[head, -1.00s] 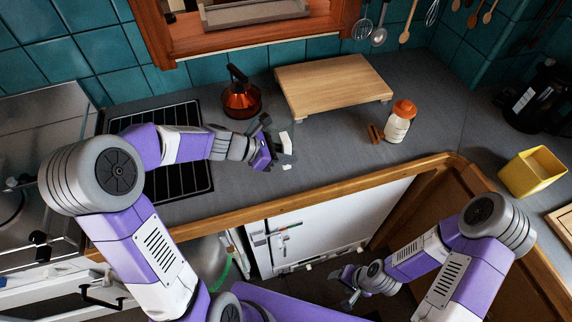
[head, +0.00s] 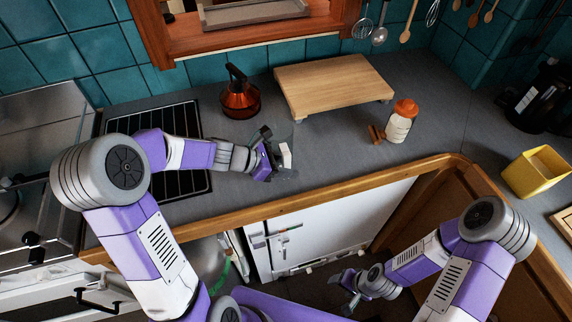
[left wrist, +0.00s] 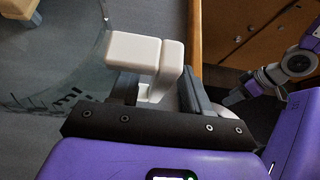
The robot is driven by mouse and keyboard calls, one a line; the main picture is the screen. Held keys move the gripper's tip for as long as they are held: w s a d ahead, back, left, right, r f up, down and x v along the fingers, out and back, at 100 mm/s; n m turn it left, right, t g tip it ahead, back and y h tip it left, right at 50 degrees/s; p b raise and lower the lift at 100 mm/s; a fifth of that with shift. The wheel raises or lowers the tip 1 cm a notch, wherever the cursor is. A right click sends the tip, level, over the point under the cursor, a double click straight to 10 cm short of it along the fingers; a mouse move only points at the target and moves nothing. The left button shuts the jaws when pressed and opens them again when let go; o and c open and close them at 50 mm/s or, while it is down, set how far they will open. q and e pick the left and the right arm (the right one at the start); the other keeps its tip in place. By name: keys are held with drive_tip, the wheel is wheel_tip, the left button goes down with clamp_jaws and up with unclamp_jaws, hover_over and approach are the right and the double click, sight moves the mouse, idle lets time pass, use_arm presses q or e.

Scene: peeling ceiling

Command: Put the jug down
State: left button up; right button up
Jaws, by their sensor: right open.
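The jug is clear glass with dark printed marks and a white handle. In the left wrist view, its glass body (left wrist: 62,85) is at the left and its white handle (left wrist: 145,52) is between my left fingers. In the head view, the jug (head: 286,155) shows faintly at my left gripper (head: 272,162), over the counter in front of the wooden board. My left gripper (left wrist: 160,88) is shut on the handle. I cannot tell whether the jug's base touches the counter. My right gripper (head: 347,290) is open and empty, low in front of the cabinets.
The grey counter (head: 335,155) is clear right of the jug. A red-brown kettle (head: 240,100), a wooden board (head: 335,82) and an orange-capped bottle (head: 400,122) stand behind. A black rack (head: 180,180) lies left. A wooden edge (head: 320,200) borders the counter's front. A yellow container (head: 535,172) stands right.

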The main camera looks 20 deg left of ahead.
use_arm(q)
drive_tip(key=shift+a+r+p, duration=0.2)
drive_tip(key=shift+r+p, duration=0.1)
drive_tip(key=shift+r, duration=0.15)
drive_tip(key=p+v, duration=0.2)
drive_tip(key=v, duration=0.9)
drive_tip(key=shift+s, duration=0.2)
drive_tip(key=shift+a, duration=0.15)
